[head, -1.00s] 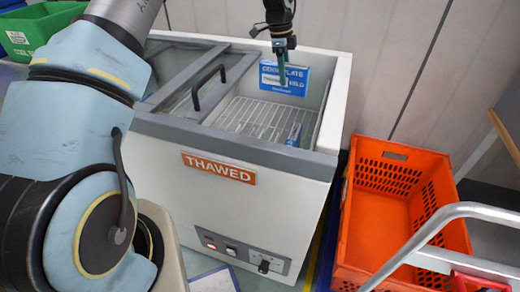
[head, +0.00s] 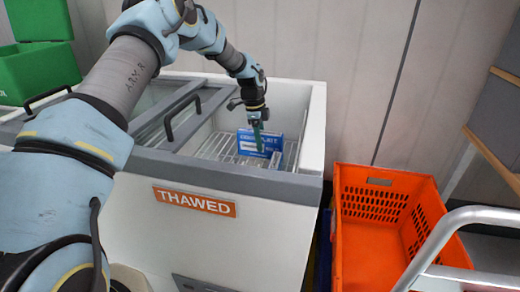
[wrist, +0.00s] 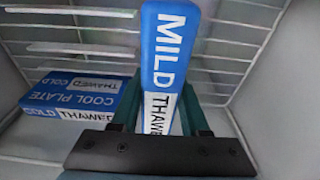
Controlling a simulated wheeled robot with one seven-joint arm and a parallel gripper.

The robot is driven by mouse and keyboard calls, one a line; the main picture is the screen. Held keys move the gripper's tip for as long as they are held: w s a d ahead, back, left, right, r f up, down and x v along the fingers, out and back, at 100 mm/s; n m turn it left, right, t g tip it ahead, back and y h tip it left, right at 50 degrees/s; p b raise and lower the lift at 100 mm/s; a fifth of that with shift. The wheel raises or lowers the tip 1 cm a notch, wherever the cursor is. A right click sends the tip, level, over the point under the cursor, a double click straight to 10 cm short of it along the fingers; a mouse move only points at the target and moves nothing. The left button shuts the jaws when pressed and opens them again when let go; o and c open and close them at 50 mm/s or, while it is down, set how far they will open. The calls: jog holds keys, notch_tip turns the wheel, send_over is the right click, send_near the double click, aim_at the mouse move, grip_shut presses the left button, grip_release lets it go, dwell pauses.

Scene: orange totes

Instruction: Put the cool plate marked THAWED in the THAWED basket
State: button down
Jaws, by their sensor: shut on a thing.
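My gripper (head: 257,138) is shut on a blue cool plate (head: 270,143) with white lettering, held upright inside the right, open part of the white chest marked THAWED (head: 195,201). In the wrist view the held plate (wrist: 170,45) stands on edge between the teal fingers, and its narrow side reads MILD and THAWED. A second cool plate (wrist: 78,98) lies at the left of the wrist view, reading COOL PLATE, COLD and THAWED. The wire basket (head: 218,147) surrounds the held plate; I cannot tell whether the plate touches its bottom.
The chest's raised front rim (head: 240,180) and sliding lid with black handle (head: 182,118) border the opening. An orange tote (head: 375,250) stands to the right, empty as far as I see. Green totes (head: 40,75) are at the far left. A metal rail (head: 440,225) is at the lower right.

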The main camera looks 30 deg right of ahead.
jog(key=shift+f, duration=1.55)
jog(key=shift+c, duration=2)
grip_release()
jog(key=shift+f, duration=0.1)
jog(key=r, duration=0.4)
jog(key=a+r, duration=0.1)
jog(key=r, duration=0.3)
jog(key=w+r, duration=0.1)
jog(key=r, duration=0.3)
jog(key=shift+w+a+b, duration=0.1)
jog(key=shift+a+b, duration=0.05)
jog(key=shift+b, duration=0.2)
